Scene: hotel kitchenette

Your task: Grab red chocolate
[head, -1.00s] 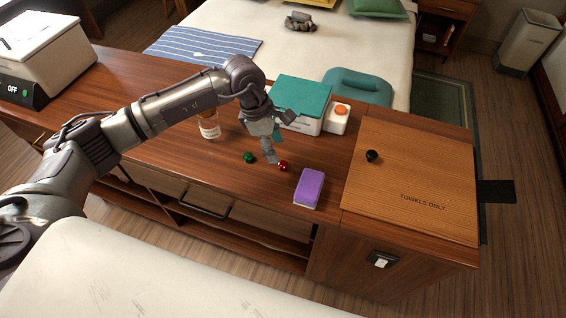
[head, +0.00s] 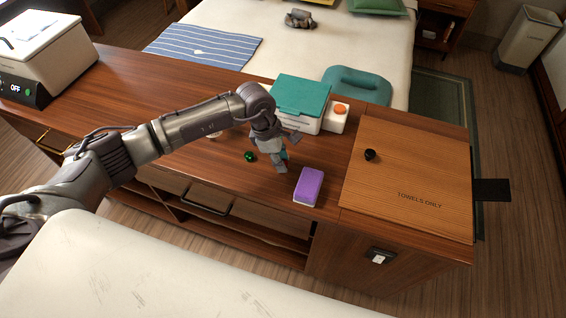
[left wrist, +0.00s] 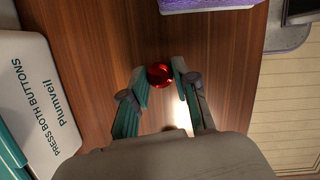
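The red chocolate (left wrist: 159,75) is a small shiny red ball on the brown wooden counter. In the left wrist view it lies between the fingertips of my left gripper (left wrist: 158,72), near their tips. The fingers are apart, with a visible gap on the right side; contact on the left side is hard to tell. In the head view my left gripper (head: 280,168) points down low over the counter and hides the red chocolate. My right gripper is not in view.
Behind stand a teal-lidded white box (head: 301,91) and a white device with an orange button (head: 339,110). A wooden "TOWELS ONLY" lid (head: 415,170) is at right.

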